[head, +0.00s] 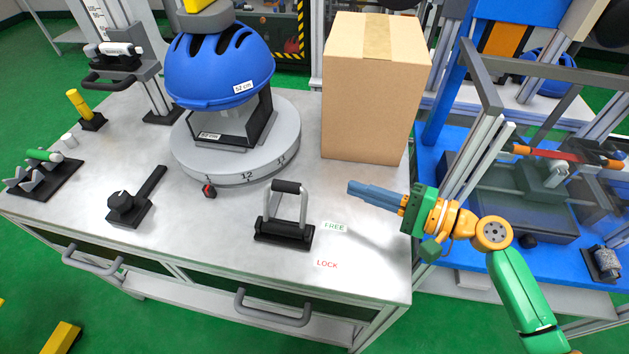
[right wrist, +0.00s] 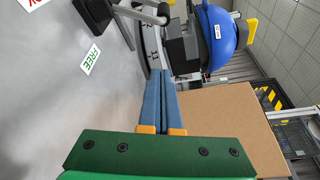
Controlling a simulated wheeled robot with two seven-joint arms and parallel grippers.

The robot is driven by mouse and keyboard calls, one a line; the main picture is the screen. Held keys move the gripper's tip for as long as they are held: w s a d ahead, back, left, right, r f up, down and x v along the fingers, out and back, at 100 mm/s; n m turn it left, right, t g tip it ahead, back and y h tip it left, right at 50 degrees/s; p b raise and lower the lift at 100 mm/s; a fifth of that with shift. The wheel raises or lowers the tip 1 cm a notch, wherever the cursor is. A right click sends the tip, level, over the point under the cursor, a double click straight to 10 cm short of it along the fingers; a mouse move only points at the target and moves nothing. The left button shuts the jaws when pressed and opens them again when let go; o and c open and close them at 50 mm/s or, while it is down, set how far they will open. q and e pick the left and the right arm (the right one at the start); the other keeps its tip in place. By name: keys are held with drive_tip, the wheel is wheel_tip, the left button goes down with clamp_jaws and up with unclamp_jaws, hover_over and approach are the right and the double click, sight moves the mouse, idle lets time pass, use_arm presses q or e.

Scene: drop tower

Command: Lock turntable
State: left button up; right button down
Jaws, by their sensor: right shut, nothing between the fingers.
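The turntable (head: 195,165) is a round grey disc with numbers on its rim. A blue helmet (head: 220,65) sits above it on a dark stand. In front of it is a lever with a black base (head: 283,233) and a grey U-shaped handle with a dark grip (head: 288,187); the handle stands up from the base. Beside it are a green FREE label (head: 334,227) and, nearer, a red LOCK label (head: 327,265). My right gripper (head: 352,187) is shut and empty, right of the handle and apart from it. Its blue fingers (right wrist: 161,75) show in the right wrist view. My left gripper is not in view.
A cardboard box (head: 370,95) stands just behind my right gripper. A black knob block (head: 128,205) lies left of the lever. A blue bench with a metal frame (head: 450,150) is at the right. The tabletop around the labels is clear.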

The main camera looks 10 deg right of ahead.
drive_tip(key=p+x, duration=0.1)
drive_tip(key=x, duration=0.9)
drive_tip(key=shift+a+r+p, duration=0.1)
drive_tip(key=shift+p, duration=0.2)
drive_tip(key=s+p, duration=0.1)
drive_tip(key=s+r, duration=0.1)
drive_tip(key=s+a+p, duration=0.1)
drive_tip(key=shift+r+p, duration=0.15)
drive_tip(key=shift+p, duration=0.15)
drive_tip(key=shift+s, duration=0.35)
drive_tip(key=shift+w, duration=0.1)
